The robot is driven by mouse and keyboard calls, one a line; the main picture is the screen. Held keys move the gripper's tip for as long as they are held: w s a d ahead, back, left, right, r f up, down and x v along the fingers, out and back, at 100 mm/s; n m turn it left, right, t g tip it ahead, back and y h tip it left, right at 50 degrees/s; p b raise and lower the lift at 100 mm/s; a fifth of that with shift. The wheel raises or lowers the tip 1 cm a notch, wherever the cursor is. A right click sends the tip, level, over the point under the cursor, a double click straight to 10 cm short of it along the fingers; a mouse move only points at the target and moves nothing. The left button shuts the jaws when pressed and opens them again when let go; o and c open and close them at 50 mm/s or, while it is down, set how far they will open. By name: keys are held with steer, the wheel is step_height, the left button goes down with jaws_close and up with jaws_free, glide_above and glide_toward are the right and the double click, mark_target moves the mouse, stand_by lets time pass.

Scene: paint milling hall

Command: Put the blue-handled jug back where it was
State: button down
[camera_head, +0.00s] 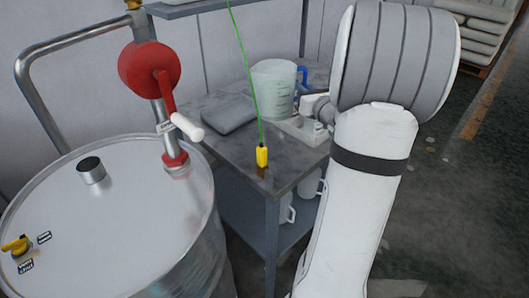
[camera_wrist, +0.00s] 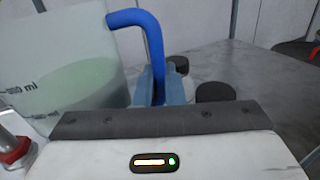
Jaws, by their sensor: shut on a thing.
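The blue-handled jug (camera_head: 273,88) is a translucent measuring jug at the back of the grey table (camera_head: 250,152). It looks upright, and its blue handle (camera_head: 301,76) faces right. In the wrist view the jug (camera_wrist: 60,50) stands at the left with pale green liquid inside. My gripper (camera_wrist: 160,88) is shut on the lower part of the blue handle (camera_wrist: 152,38). In the head view my arm reaches in from the right and mostly hides the gripper. I cannot tell whether the jug's base touches the table.
A grey folded pad (camera_head: 228,113) lies left of the jug. A white tray-like thing (camera_head: 301,130) is at its front right. A yellow pendant (camera_head: 262,156) hangs on a green cord before it. A drum (camera_head: 110,225) with a red pump (camera_head: 150,68) stands left. Black-capped things (camera_wrist: 215,92) sit beyond my gripper.

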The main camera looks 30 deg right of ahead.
steer(key=f+b, duration=0.1)
steer(key=f, duration=0.3)
steer(key=f+b, duration=0.2)
steer(key=f, duration=0.3)
steer(key=w+f+b, duration=0.1)
steer(key=f, duration=0.4)
steer(key=shift+w+a+f, duration=0.1)
steer(key=shift+f, duration=0.05)
steer(key=shift+b, duration=0.3)
steer(key=c, duration=1.5)
jaws_free()
steer(key=s, duration=0.8)
steer(key=s+a, duration=0.1)
steer(key=s, duration=0.3)
steer(key=shift+s, duration=0.1)
